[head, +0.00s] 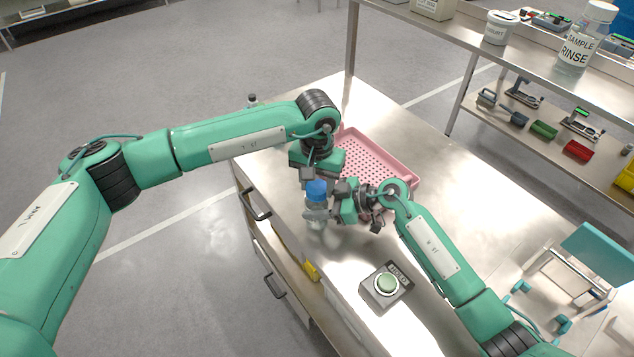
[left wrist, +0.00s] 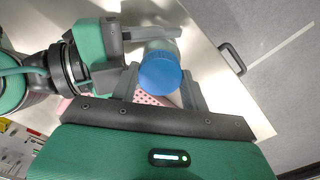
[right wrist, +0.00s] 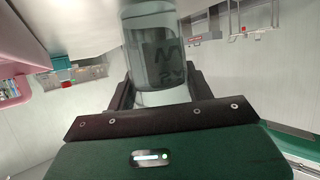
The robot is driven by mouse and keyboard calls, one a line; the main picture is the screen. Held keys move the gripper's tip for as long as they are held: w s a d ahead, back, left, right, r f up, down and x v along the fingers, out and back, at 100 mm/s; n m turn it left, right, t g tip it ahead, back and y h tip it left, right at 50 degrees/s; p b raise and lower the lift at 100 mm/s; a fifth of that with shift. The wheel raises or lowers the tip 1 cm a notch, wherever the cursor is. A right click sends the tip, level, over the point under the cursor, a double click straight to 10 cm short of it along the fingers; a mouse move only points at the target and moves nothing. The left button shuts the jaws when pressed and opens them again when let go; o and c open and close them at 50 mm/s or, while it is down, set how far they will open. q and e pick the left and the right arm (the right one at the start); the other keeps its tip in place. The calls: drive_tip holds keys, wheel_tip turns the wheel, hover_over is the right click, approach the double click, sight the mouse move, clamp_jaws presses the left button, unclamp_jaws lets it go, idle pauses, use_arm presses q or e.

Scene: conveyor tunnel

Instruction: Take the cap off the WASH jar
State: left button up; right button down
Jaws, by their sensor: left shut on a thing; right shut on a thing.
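The WASH jar (head: 317,213) is a clear jar with a blue cap (head: 316,188), near the table's left edge. The cap is on the jar's top. My left gripper (head: 313,181) is shut on the blue cap from above; in the left wrist view the cap (left wrist: 160,72) sits between its fingers. My right gripper (head: 331,206) is shut on the jar's body from the right. In the right wrist view the jar (right wrist: 152,55) stands between the fingers, with part of its dark lettering showing. I cannot tell whether the jar's base touches the table.
A pink perforated tray (head: 378,155) lies behind the grippers. A small dark-capped bottle (head: 252,100) shows behind my left arm. A SAMPLE RINSE bottle (head: 580,40) stands on the shelf.

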use_arm(q)
drive_tip(key=n, duration=1.2)
drive_tip(key=shift+n, duration=0.3)
drive_tip(key=n, duration=1.1)
drive_tip(key=shift+r, duration=0.1)
drive_tip(key=n, duration=0.7)
